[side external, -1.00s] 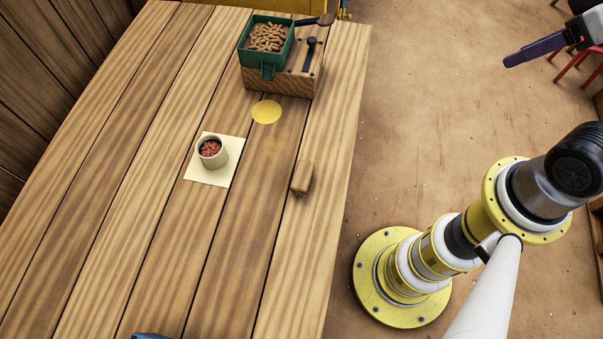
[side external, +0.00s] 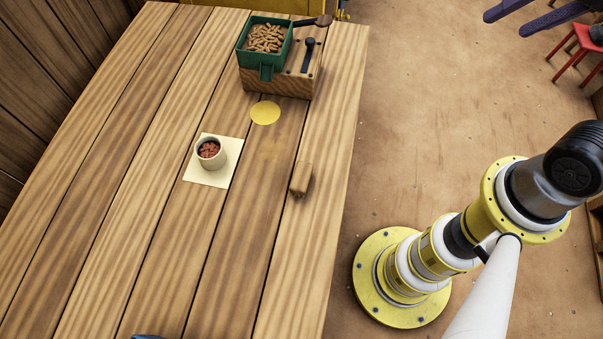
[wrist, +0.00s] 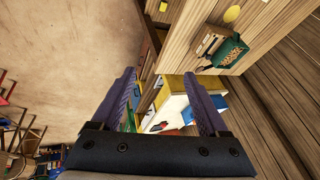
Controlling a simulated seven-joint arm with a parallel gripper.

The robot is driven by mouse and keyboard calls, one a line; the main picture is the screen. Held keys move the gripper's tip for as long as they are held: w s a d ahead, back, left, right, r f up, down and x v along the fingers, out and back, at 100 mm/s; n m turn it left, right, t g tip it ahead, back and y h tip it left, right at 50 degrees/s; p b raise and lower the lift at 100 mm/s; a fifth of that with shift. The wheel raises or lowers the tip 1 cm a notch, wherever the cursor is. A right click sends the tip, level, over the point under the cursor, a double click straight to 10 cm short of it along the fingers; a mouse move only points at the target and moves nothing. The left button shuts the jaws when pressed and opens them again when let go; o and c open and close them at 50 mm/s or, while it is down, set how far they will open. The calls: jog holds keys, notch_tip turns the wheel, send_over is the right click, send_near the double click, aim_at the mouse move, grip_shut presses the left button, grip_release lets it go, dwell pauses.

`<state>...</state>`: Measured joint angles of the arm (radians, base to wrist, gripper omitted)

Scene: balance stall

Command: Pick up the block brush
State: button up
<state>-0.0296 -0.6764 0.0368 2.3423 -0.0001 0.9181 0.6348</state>
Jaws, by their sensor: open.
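The block brush (side external: 301,178) is a small wooden block lying on the table near its right edge, with a little of its darker underside showing at the lower end. My gripper (side external: 530,12) is at the top right of the side view, over the floor and well away from the brush. In the wrist view my gripper (wrist: 165,78) shows two purple fingers spread wide with nothing between them. The brush is not visible in the wrist view.
A white cup (side external: 211,155) of red pieces stands on a cream paper square (side external: 205,178). A yellow disc (side external: 265,113) lies behind. A wooden box (side external: 280,83) with a green tray (side external: 266,60) of tan pellets stands at the back. The table's front left is clear.

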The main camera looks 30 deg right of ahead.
jog(key=w+a+m+g+y, duration=0.15)
jog(key=w+a+m, duration=0.25)
jog(key=w+a, duration=0.4)
jog(key=n+g+h, duration=0.1)
jog(key=g+h, duration=0.1)
jog(key=g, duration=0.3)
send_over(300, 178)
notch_tip(300, 178, down, 16)
jog(key=shift+t, duration=0.25)
jog(key=f, duration=0.8)
jog(key=shift+w+a+f, duration=0.1)
jog(key=shift+w, duration=0.1)
jog(key=shift+s+f, duration=0.2)
jog(key=shift+f, duration=2.45)
grip_shut()
